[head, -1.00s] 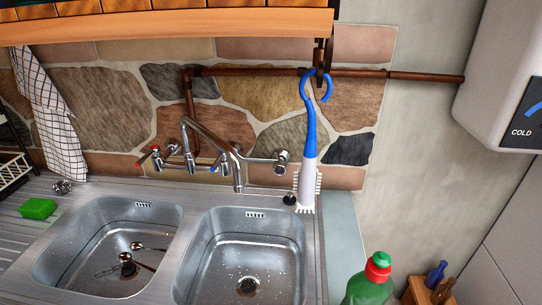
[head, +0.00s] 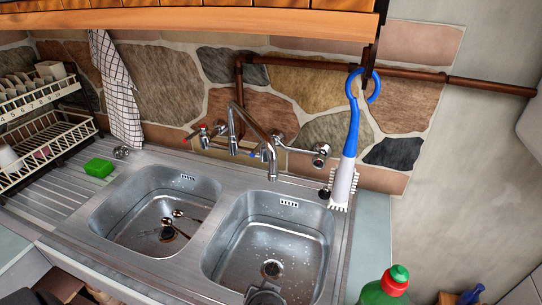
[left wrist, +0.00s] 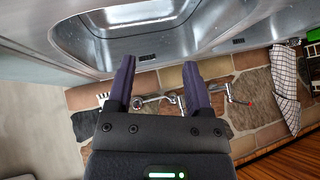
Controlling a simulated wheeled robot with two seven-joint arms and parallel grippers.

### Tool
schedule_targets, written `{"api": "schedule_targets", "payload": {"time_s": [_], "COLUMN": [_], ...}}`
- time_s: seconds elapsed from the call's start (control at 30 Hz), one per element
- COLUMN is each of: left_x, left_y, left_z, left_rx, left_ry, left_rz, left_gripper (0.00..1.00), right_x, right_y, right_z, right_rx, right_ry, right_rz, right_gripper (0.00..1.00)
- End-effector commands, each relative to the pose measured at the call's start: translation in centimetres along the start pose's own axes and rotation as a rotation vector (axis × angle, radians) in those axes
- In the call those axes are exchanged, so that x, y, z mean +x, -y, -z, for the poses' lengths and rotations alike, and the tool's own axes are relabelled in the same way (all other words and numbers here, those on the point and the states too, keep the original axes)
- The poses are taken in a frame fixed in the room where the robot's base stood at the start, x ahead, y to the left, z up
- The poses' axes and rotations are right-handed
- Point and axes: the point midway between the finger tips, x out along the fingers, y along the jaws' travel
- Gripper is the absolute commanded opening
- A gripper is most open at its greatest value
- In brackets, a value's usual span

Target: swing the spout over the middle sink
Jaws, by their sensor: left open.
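The chrome spout (head: 252,127) rises from the wall-mounted mixer tap, arches to the right and points down. Its tip hangs near the back rim of the right basin (head: 226,232), left of the overflow slot. The left basin (head: 107,212) holds several utensils. I see two basins in the head view. In the left wrist view my left gripper (left wrist: 159,62) is open and empty, its fingers pointing towards the sink. The tap (left wrist: 178,100) shows beyond and between the fingers, partly hidden by them. My right gripper is not in view.
A green bottle (head: 380,292) stands at front right. A green sponge (head: 98,168), checked towel (head: 117,95) and dish rack (head: 45,140) are at left. A wooden shelf (head: 240,22) overhangs the wall.

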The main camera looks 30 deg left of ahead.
Motion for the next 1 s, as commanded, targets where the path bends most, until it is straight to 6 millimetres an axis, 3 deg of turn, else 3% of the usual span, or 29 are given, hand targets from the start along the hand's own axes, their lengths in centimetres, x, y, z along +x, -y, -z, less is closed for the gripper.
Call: {"api": "schedule_targets", "payload": {"time_s": [0.03, 0.2, 0.33, 0.47, 0.8, 1.0], "left_x": [-0.4, -3.4, -6.9, -7.9, -3.4, -2.0], "left_y": [0.6, 3.1, 4.3, 5.0, 8.6, 9.5], "left_z": [2.9, 13.0, 18.8, 20.9, 25.1, 26.2], "left_rx": [-0.061, -0.323, -0.482, -0.534, -0.534, -0.535], "left_ry": [-0.082, -0.453, -0.725, -0.826, -0.824, -0.822], "left_rz": [0.061, 0.263, 0.333, 0.349, 0.351, 0.349], "left_gripper": [0.66, 0.66, 0.66, 0.66, 0.66, 0.66], "right_x": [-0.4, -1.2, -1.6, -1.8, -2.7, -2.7], "right_y": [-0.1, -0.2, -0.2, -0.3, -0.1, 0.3], "right_z": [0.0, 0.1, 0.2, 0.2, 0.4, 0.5], "right_rx": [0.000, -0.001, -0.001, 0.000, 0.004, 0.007], "right_ry": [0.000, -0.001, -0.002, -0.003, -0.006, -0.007], "right_rz": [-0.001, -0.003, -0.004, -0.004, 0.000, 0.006], "right_gripper": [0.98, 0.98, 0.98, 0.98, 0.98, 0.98]}}
